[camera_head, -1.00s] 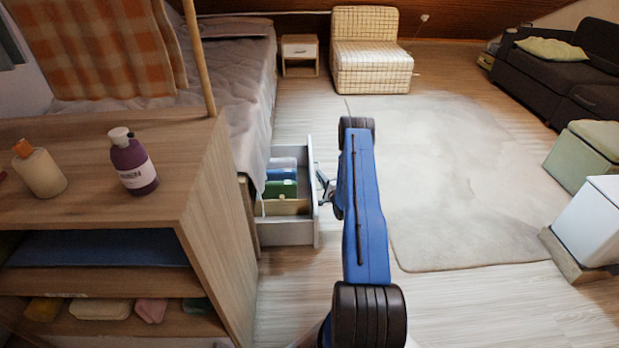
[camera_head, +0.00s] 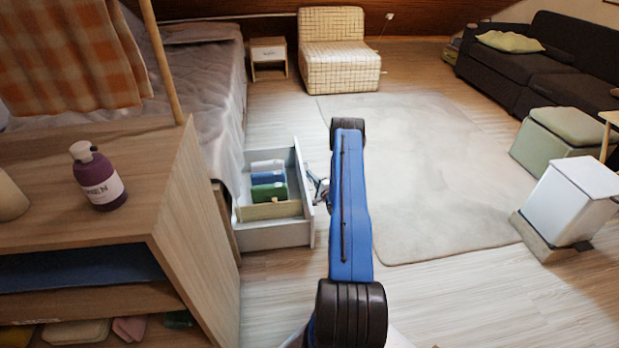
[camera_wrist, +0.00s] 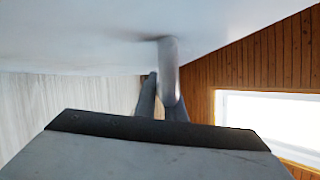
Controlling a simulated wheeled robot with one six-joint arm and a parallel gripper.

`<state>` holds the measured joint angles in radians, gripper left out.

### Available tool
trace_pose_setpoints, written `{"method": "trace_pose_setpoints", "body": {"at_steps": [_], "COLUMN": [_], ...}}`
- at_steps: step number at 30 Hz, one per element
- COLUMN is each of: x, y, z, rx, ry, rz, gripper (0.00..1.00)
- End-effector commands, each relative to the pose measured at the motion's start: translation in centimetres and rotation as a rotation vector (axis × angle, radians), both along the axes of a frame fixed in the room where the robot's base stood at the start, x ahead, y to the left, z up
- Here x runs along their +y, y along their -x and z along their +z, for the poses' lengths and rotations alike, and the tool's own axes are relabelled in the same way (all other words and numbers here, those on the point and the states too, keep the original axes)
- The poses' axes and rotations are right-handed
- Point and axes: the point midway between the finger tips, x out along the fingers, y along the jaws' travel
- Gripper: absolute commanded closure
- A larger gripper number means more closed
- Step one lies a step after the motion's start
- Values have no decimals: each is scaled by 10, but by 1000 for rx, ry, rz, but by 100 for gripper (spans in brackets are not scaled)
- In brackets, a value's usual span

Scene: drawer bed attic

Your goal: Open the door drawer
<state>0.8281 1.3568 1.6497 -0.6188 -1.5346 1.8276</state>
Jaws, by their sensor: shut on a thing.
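The drawer (camera_head: 306,190) under the bed is pulled out to the right, with its white front facing my arm. Inside it are folded blue, green and white items (camera_head: 268,184). My gripper (camera_head: 321,190) is at the outer face of the drawer front, partly hidden behind my blue arm. In the wrist view, my gripper (camera_wrist: 160,98) is shut on a rounded metal handle (camera_wrist: 168,72) fixed to the pale drawer front (camera_wrist: 85,35).
A wooden shelf unit (camera_head: 195,190) with a purple bottle (camera_head: 99,177) stands at the near left. A pale rug (camera_head: 440,170) lies to the right on open floor. A white bin (camera_head: 570,200) and a green ottoman (camera_head: 560,140) stand at the right.

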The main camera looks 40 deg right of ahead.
Motion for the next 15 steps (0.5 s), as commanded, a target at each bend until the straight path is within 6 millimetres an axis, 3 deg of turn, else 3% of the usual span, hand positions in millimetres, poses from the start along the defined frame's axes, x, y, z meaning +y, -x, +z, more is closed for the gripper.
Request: {"method": "trace_pose_setpoints", "body": {"at_steps": [3,6,15], "x": [-1,0,0], "y": [1,0,1], "z": [-1,-1,0], "rx": [2,1,0], "ry": [-1,0,0], "rz": [-2,-2,-1], "gripper": [100,72,72]}}
